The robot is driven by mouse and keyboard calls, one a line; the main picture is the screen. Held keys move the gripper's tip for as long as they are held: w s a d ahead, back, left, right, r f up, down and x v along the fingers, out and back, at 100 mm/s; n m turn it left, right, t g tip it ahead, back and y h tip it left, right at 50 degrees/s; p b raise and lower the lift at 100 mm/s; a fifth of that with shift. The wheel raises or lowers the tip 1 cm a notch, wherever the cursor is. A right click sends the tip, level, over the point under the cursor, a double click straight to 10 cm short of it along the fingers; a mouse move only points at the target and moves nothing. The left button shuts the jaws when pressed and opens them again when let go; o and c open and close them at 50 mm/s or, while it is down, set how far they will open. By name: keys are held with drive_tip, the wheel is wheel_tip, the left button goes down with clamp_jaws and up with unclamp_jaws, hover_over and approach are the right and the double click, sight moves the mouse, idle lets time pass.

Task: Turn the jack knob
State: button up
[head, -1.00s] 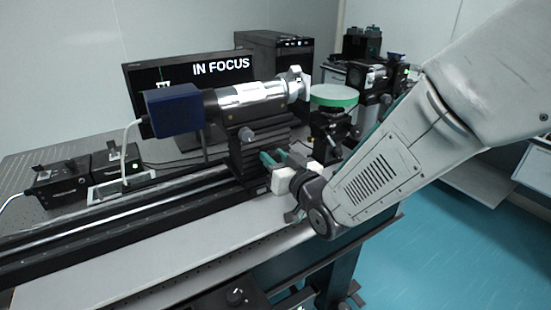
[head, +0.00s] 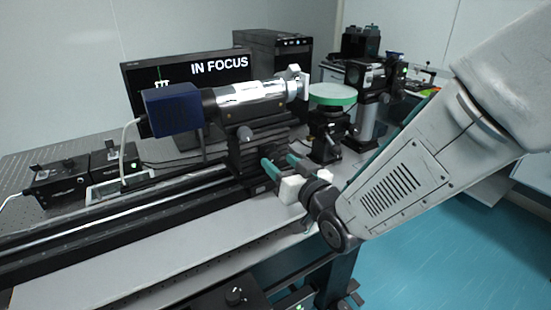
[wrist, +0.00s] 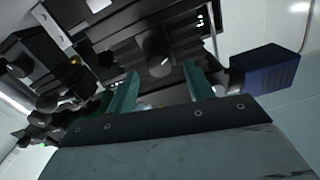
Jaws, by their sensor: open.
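A black ribbed jack (head: 250,158) stands on the rail under the silver tube. I cannot tell for sure that both are the same knob. My gripper (head: 277,161) is open and empty, with its green fingers pointing at the jack. The open fingers also show in the wrist view (wrist: 161,72). No contact with the knob is visible.
A blue camera (head: 172,110) is on the tube's left end. A green-rimmed disc (head: 333,95) on a black post stands right of the jack. A monitor (head: 190,85) reading "IN FOCUS" is behind. The near table strip (head: 150,265) is clear.

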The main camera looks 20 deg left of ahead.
sight(275, 158)
drive_tip(key=v, duration=0.4)
drive_tip(key=shift+s+d, duration=0.1)
drive_tip(key=shift+d, duration=0.05)
drive_tip(key=shift+n, duration=0.5)
drive_tip(key=x, duration=0.8)
drive_tip(key=c, duration=1)
